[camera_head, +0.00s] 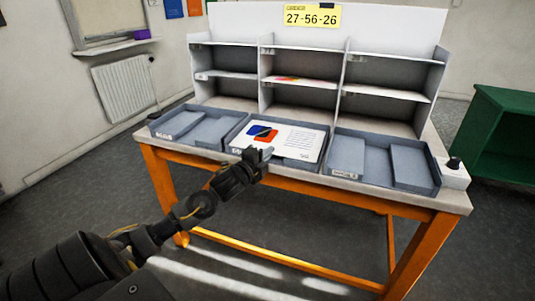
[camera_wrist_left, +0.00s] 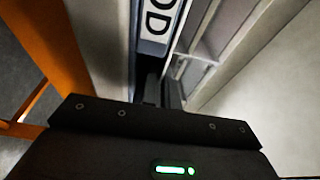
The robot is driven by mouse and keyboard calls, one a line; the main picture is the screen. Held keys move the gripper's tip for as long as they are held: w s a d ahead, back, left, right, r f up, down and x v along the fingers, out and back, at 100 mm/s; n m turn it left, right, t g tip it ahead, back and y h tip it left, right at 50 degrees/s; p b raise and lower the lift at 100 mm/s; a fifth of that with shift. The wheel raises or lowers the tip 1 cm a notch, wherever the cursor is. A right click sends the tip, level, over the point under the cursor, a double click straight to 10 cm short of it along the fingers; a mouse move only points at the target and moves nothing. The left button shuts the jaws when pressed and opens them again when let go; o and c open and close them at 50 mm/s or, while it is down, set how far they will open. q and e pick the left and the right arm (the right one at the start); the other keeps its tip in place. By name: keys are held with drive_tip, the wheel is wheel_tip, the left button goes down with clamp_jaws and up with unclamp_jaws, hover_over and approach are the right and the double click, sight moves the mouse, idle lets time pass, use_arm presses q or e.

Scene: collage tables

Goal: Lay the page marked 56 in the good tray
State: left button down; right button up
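A white page (camera_head: 298,138) with a blue and orange picture and lines of text lies in the middle grey tray (camera_head: 240,128) on the table. My left gripper (camera_head: 263,153) is at the front edge of this tray, by the page's near edge. In the left wrist view, a white label ending in "OD" (camera_wrist_left: 156,24) shows just beyond the dark fingers (camera_wrist_left: 161,90). I cannot tell whether the fingers are apart or hold the page's edge. My right gripper is not in view.
Left (camera_head: 157,128) and right (camera_head: 436,179) grey trays flank the middle one. Behind stands a shelf rack (camera_head: 343,75) with a colourful sheet (camera_head: 290,79) in its middle column. A yellow sign (camera_head: 312,15) reads 27-56-26. A white box with a black knob (camera_head: 453,177) sits at the table's right end.

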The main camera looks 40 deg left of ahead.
use_arm(q)
drive_tip(key=c, duration=1.6)
unclamp_jaws()
drive_tip(key=s, duration=1)
drive_tip(key=shift+s+d, duration=0.4)
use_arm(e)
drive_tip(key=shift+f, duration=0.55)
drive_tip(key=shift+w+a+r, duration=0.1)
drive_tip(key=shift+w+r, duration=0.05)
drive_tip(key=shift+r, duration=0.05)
